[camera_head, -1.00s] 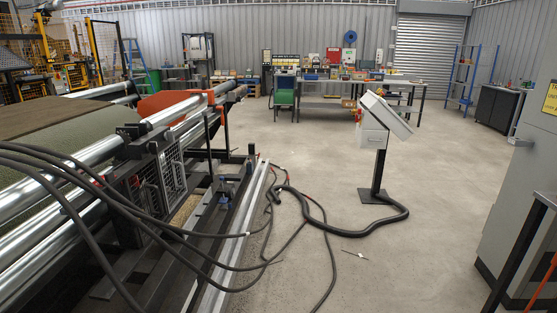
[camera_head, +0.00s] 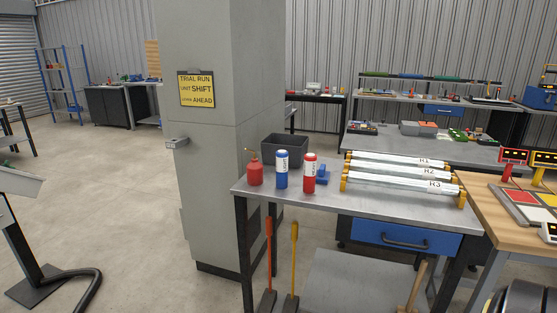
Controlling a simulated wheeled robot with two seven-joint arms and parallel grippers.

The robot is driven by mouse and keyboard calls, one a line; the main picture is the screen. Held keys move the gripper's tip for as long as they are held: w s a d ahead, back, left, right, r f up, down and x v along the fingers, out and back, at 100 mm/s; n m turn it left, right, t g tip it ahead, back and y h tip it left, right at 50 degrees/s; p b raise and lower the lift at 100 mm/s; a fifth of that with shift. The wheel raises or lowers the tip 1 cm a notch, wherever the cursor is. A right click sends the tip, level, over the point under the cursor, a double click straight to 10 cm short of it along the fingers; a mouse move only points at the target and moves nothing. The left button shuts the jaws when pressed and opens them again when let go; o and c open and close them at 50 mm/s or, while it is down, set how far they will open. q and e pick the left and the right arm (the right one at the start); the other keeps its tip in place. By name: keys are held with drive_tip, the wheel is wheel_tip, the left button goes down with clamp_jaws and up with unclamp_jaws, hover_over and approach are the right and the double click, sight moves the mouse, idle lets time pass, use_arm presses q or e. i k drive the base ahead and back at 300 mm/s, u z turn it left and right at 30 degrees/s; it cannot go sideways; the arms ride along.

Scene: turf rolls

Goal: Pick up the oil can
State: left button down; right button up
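A small red oil can (camera_head: 255,172) with a thin spout stands upright at the left end of a grey metal table (camera_head: 330,199). A blue can with a white label (camera_head: 282,170) and a red can with a white label (camera_head: 309,173) stand just to its right. Neither of my grippers shows in this view.
A tall grey cabinet (camera_head: 205,145) with a yellow sign stands left behind the table. A dark bin (camera_head: 285,150), a blue block (camera_head: 322,174) and labelled rollers (camera_head: 400,180) are near the cans. Long-handled tools (camera_head: 268,260) lean below. Open floor (camera_head: 130,200) lies left.

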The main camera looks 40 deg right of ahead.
sight(254, 169)
drive_tip(key=z, duration=0.5)
drive_tip(key=i, duration=2.05)
drive_tip(key=z, duration=0.45)
